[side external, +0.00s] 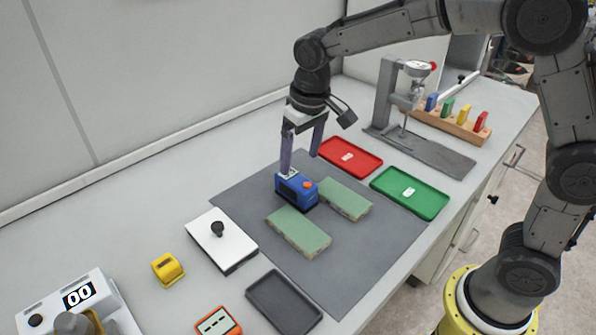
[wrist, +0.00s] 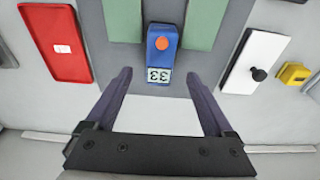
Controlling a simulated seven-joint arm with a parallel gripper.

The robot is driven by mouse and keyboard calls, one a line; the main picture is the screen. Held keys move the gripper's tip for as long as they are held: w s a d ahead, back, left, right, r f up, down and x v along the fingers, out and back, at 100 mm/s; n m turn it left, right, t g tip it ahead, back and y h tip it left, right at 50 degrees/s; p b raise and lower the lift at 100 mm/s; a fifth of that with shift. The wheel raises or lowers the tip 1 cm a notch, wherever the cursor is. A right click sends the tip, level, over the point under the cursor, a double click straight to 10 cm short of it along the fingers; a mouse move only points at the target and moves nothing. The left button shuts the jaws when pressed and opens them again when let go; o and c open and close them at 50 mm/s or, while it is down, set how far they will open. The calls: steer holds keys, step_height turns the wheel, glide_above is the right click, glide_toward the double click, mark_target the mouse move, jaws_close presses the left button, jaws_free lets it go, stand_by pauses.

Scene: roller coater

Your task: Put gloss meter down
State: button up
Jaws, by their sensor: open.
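The gloss meter is a small blue box (side external: 297,190) with an orange-red button and a display. It sits on the dark grey mat (side external: 365,255), next to two green panels (side external: 299,232) (side external: 345,198). In the wrist view the blue gloss meter (wrist: 162,52) stands upright in the picture, its display reading 33 toward my gripper. My gripper (side external: 300,170) is open and empty. In the wrist view its fingertips (wrist: 158,78) are spread apart, one to each side of the meter's display end.
A red tray (side external: 335,161) and a green tray (side external: 400,207) lie behind and right. A white plate with black knob (side external: 222,252), a yellow block (side external: 167,268), a dark tray (side external: 283,305) and an orange device (side external: 215,322) are at front left. A stand (side external: 387,95) rises at back.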

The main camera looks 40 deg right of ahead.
steer(key=shift+s+r, duration=0.15)
steer(key=shift+r, duration=0.55)
steer(key=shift+s+r, duration=0.1)
steer(key=shift+r, duration=0.55)
steer(key=s+d+r+t, duration=0.1)
steer(key=s+d+r, duration=0.1)
steer(key=s, duration=0.8)
steer(key=s+d+r+t, duration=0.2)
steer(key=s+d, duration=0.3)
steer(key=s, duration=0.4)
steer(key=shift+s+d+r, duration=0.3)
steer(key=shift+s+r, duration=0.05)
steer(key=shift+r, duration=0.25)
steer(key=shift+o, duration=0.4)
steer(key=shift+t, duration=0.4)
steer(key=s, duration=0.1)
steer(key=s+f, duration=0.1)
steer(key=s, duration=0.1)
steer(key=s+d+f, duration=0.1)
steer(key=s, duration=0.1)
steer(key=shift+s+f, duration=0.3)
steer(key=shift+s, duration=0.05)
